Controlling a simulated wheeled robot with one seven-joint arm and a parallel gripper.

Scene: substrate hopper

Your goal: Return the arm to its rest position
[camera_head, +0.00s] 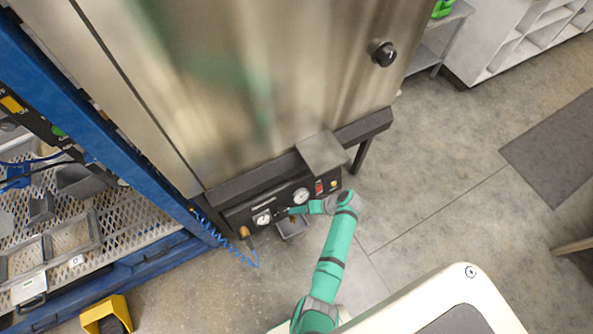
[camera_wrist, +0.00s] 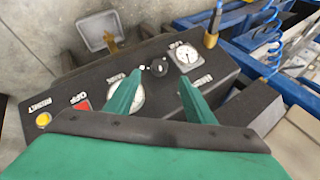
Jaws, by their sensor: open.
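My green arm (camera_head: 334,252) reaches from the bottom of the head view up to the black control panel on the front of the steel hopper. My gripper (camera_head: 290,210) is at the panel, between its two round gauges. In the wrist view, the two green fingers of my gripper (camera_wrist: 149,77) are apart with nothing held between them. A small black knob (camera_wrist: 158,67) on the panel shows just beyond the gap between the fingertips. I cannot tell whether a finger touches it. The left finger partly covers one gauge.
The steel hopper (camera_head: 240,80) stands behind the panel (camera_wrist: 60,125), which has a red switch (camera_wrist: 82,105) and a yellow button (camera_wrist: 43,119). A grey scoop-like tray (camera_head: 292,228) sits below the panel. A blue rack (camera_head: 110,165) stands left. Open floor (camera_head: 430,190) lies right.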

